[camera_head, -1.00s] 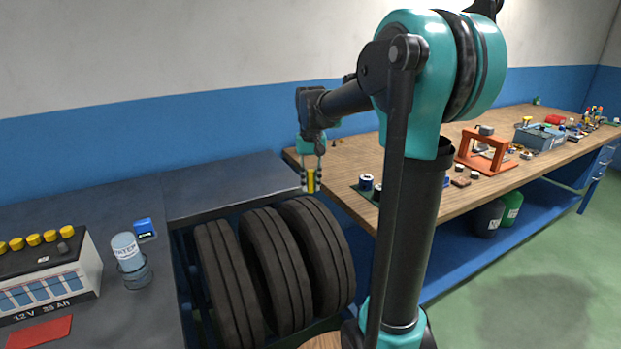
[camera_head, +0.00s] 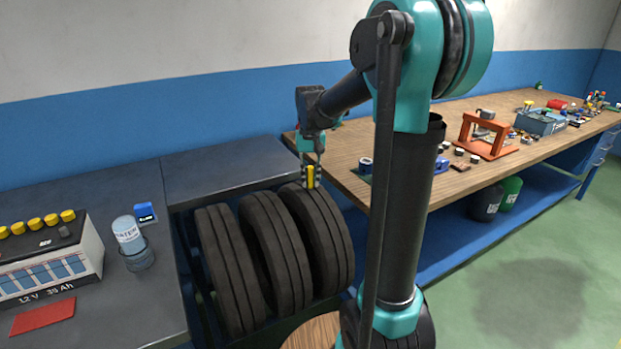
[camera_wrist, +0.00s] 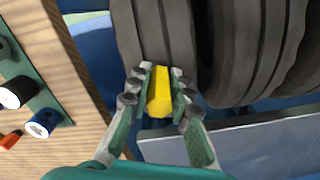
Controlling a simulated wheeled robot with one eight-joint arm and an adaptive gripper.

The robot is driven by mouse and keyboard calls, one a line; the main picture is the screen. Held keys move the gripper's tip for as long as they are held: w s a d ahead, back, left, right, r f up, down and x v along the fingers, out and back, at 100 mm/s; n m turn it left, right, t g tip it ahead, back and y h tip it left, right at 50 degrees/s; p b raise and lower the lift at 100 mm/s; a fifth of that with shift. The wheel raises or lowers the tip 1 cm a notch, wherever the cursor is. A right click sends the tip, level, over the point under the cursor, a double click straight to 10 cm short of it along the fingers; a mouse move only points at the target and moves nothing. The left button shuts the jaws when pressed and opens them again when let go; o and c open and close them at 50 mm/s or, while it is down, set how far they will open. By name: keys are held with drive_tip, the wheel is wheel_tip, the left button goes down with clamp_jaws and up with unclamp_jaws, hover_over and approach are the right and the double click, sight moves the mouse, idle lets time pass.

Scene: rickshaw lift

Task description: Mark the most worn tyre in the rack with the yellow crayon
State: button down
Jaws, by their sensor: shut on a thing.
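My gripper (camera_head: 311,177) is shut on the yellow crayon (camera_head: 311,174), which points down. In the head view the crayon is over the top of the right-hand tyre (camera_head: 322,235) in the rack. The wrist view also shows the crayon (camera_wrist: 160,90) between my fingers, in front of a grooved tyre (camera_wrist: 152,35). I cannot tell whether its tip touches the rubber. The middle tyre (camera_head: 274,250) and the left tyre (camera_head: 231,270) stand upright beside it. All three have grooved treads; their wear is hard to compare here. No yellow mark shows on the visible treads.
A dark bench (camera_head: 85,205) at the left holds a battery (camera_head: 45,265), a water bottle (camera_head: 128,235) and a blue box (camera_head: 146,213). A wooden workbench (camera_head: 420,180) with an orange press frame (camera_head: 485,135) runs along the right. Green floor is open at the right.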

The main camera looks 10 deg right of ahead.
drive_tip(key=shift+f, duration=0.5)
idle(0.7)
drive_tip(key=shift+a, duration=0.2)
drive_tip(key=shift+s+a+r, duration=0.1)
drive_tip(key=shift+s+a, duration=0.05)
drive_tip(key=shift+a, duration=0.2)
drive_tip(key=shift+d, duration=0.1)
drive_tip(key=shift+w+d, duration=0.2)
drive_tip(key=shift+d, duration=0.3)
drive_tip(key=shift+w+d, duration=0.15)
drive_tip(key=shift+d, duration=0.35)
drive_tip(key=shift+a, duration=0.2)
drive_tip(key=shift+s+a+f, duration=0.1)
drive_tip(key=shift+s+a, duration=0.1)
drive_tip(key=shift+a, duration=0.25)
drive_tip(key=shift+s+a+f, duration=0.1)
drive_tip(key=shift+s+a, duration=0.1)
drive_tip(key=shift+a, duration=0.25)
